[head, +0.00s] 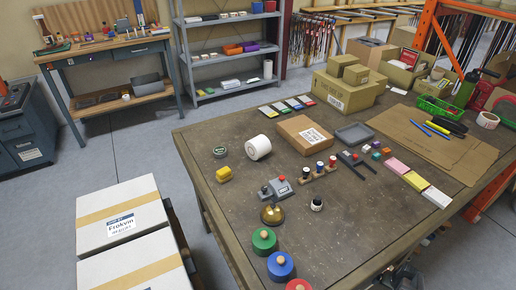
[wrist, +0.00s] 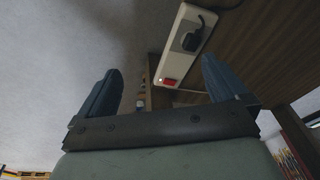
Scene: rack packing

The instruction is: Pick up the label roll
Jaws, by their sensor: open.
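The label roll appears to be the white roll (head: 258,147) lying on its side on the dark table, left of a brown cardboard box. My gripper (wrist: 160,88) shows in the wrist view with its two dark fingers wide apart and nothing between them. I cannot make out my gripper in the head view. The label roll does not show in the wrist view, so the gripper is away from it.
The cardboard box (head: 304,134) stands close right of the roll. A yellow block (head: 224,174) and a small round tin (head: 220,152) lie to its left. Coloured knobbed weights (head: 264,241) stand near the front edge. The wrist view shows a power strip (wrist: 182,45) with a plug.

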